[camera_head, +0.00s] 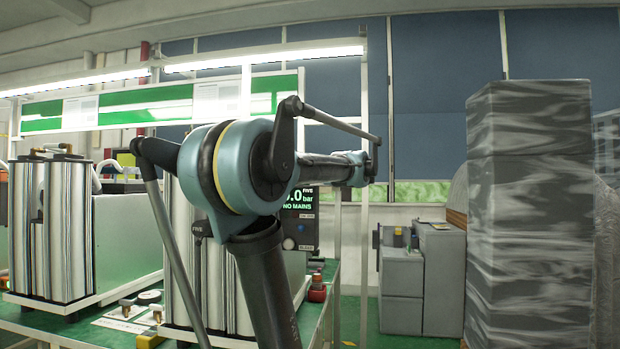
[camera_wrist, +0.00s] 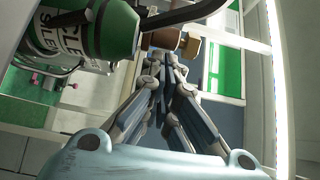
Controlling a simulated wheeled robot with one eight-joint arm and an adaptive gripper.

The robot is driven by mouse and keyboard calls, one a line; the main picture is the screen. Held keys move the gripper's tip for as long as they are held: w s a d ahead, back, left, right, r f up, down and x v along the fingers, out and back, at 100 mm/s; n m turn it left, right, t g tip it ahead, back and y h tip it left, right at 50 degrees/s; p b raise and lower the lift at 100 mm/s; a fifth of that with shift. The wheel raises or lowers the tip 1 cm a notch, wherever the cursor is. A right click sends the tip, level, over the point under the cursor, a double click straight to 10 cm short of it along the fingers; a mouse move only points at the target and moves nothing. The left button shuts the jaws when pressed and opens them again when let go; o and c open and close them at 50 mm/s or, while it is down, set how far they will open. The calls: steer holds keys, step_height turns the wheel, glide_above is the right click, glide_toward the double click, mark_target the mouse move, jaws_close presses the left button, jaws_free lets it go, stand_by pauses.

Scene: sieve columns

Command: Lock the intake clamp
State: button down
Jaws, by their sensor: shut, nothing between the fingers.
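In the wrist view my gripper (camera_wrist: 165,62) is shut with nothing between its fingers. Its tips point up the picture, close below a brown cylindrical fitting (camera_wrist: 160,39) and a brass-coloured nut-like part (camera_wrist: 190,47). I cannot tell whether the tips touch them. A green cylinder (camera_wrist: 108,30) with white lettering is at upper left, and a dark bar runs from beside it to the upper right. I cannot clearly pick out the intake clamp or its lever. In the head view my arm hides the gripper and part of the column equipment.
In the head view silver columns (camera_head: 52,228) stand on a green bench at left. A dark display unit (camera_head: 300,220) reads "NO MAINS" behind my arm. Small fittings (camera_head: 125,310) lie on the bench. Grey cabinets (camera_head: 402,285) and a tall wrapped stack (camera_head: 530,215) stand at right.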

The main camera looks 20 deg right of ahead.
steer(key=d, duration=0.4)
steer(key=s+a, duration=0.2)
steer(key=s, duration=0.7)
steer(key=shift+a, duration=0.25)
steer(key=shift+s+f, duration=0.1)
steer(key=shift+s, duration=0.1)
